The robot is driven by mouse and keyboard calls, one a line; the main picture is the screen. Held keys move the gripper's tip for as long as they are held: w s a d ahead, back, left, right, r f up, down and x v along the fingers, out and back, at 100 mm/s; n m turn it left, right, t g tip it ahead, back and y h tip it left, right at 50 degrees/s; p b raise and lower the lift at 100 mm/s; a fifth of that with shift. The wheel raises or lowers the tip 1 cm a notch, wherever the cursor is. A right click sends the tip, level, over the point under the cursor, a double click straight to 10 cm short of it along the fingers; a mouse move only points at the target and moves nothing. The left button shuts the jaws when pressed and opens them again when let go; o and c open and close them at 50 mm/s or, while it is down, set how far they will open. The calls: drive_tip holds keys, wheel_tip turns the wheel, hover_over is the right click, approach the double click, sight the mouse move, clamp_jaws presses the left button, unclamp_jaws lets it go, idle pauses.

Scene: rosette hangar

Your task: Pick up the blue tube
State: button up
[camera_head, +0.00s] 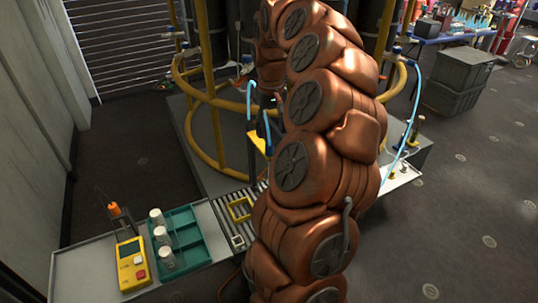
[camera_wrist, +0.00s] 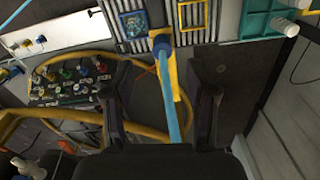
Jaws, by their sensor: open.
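The blue tube (camera_wrist: 172,98) shows in the wrist view as a light blue strip with a darker blue end piece (camera_wrist: 160,43). It runs between the two dark fingers of my gripper (camera_wrist: 157,72), which are apart, with dark space on both sides of the tube. I cannot tell the depth between tube and fingers. In the head view a light blue tube (camera_head: 249,97) arches just left of my copper arm, above a yellow bracket (camera_head: 258,160). My arm hides most of my gripper there. Another light blue tube (camera_head: 414,95) hangs right of the arm.
A yellow ring frame (camera_head: 187,103) surrounds the area. A bench holds a teal tray (camera_head: 190,231) with white cylinders and a yellow handheld device (camera_head: 133,264). A roller strip (camera_head: 227,209) lies beside it. Grey crates (camera_head: 462,70) stand at right. Floor is open at right.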

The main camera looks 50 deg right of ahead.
drive_tip(key=shift+w+f+p, duration=0.15)
drive_tip(key=shift+f+p, duration=0.35)
drive_tip(key=shift+f, duration=1.2)
drive_tip(key=shift+w+f+p, duration=0.1)
drive_tip(key=shift+f+p, duration=0.35)
drive_tip(key=shift+f, duration=1.25)
drive_tip(key=shift+c, duration=0.3)
drive_tip(key=c, duration=0.9)
drive_tip(key=shift+c, duration=0.2)
drive_tip(key=shift+r, duration=0.1)
wheel_tip(320, 180, up, 18)
drive_tip(key=b, duration=0.2)
wheel_tip(320, 180, up, 13)
drive_tip(key=p, duration=1.2)
hover_over(269, 145)
drive_tip(key=shift+f, duration=0.2)
